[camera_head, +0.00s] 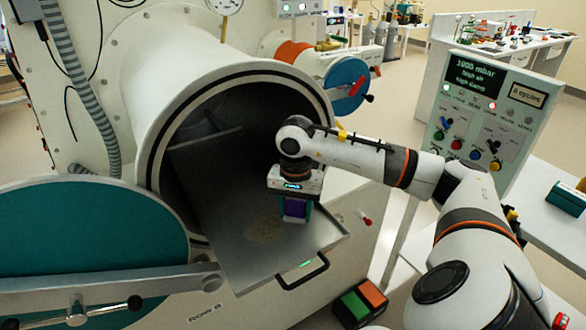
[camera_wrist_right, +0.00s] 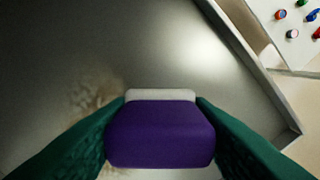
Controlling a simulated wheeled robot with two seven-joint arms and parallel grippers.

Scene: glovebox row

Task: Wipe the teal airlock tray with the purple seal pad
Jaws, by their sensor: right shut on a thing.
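The airlock tray (camera_head: 225,245) slides out of the round airlock opening. Its surface looks grey metal rather than teal, with a black front handle (camera_head: 303,273) and a small green light. A brownish smudge (camera_head: 265,228) lies on it, left of my right gripper; it also shows in the right wrist view (camera_wrist_right: 95,93). My right gripper (camera_head: 294,207) is over the tray's right part, pointing down, its teal fingers shut on the purple seal pad (camera_wrist_right: 160,134). The pad is at or just above the tray surface; contact is unclear. My left gripper is out of view.
The open teal round door (camera_head: 90,225) stands left of the tray. The airlock rim (camera_head: 160,130) surrounds the tray's rear. A control panel (camera_head: 480,115) stands at the right. A green-and-orange box (camera_head: 360,303) is on the floor below.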

